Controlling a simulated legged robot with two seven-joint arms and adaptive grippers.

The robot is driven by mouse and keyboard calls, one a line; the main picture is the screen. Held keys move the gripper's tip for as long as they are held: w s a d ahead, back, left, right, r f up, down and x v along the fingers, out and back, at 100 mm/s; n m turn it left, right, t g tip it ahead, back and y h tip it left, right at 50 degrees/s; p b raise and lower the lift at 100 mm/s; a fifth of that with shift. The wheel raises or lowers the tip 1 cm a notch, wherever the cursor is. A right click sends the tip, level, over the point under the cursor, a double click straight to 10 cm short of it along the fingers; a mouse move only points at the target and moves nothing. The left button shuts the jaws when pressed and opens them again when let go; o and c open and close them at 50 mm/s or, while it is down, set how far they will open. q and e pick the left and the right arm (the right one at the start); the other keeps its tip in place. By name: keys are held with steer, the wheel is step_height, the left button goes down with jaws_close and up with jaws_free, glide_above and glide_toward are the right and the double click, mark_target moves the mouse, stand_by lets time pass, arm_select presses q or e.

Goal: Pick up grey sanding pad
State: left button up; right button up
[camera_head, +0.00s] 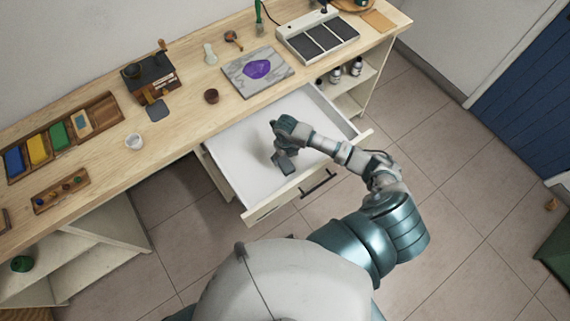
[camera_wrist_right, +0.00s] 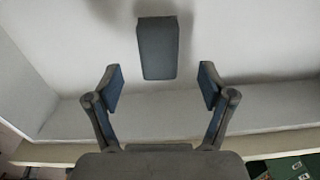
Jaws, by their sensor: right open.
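The grey sanding pad (camera_wrist_right: 158,48) is a dark grey rectangular block on the white drawer floor in the right wrist view. It lies beyond the fingertips and lines up with the gap between them. My right gripper (camera_wrist_right: 160,88) is open and empty, its two fingers apart on either side of that gap. In the head view my right gripper (camera_head: 280,150) points down inside the open drawer (camera_head: 235,150). A dark shape sits at its lower end there, and I cannot clearly separate pad from fingers. My left gripper is not in view.
The drawer front (camera_head: 262,210) and its walls surround the hand. On the worktop above are a marbled board (camera_head: 240,82) with a purple patch, a small brown cup (camera_head: 211,96), a wooden grinder-like box (camera_head: 150,75) and a white cup (camera_head: 134,141). Clear drawer floor surrounds the hand.

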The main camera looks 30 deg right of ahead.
mark_target(286, 163)
steer(key=shift+s+f+p, duration=0.1)
steer(key=shift+f+p, duration=0.2)
steer(key=shift+f, duration=2.5)
steer(key=c, duration=1.2)
step_height(286, 163, up, 10)
steer(key=shift+r, duration=0.1)
steer(key=shift+c, duration=0.2)
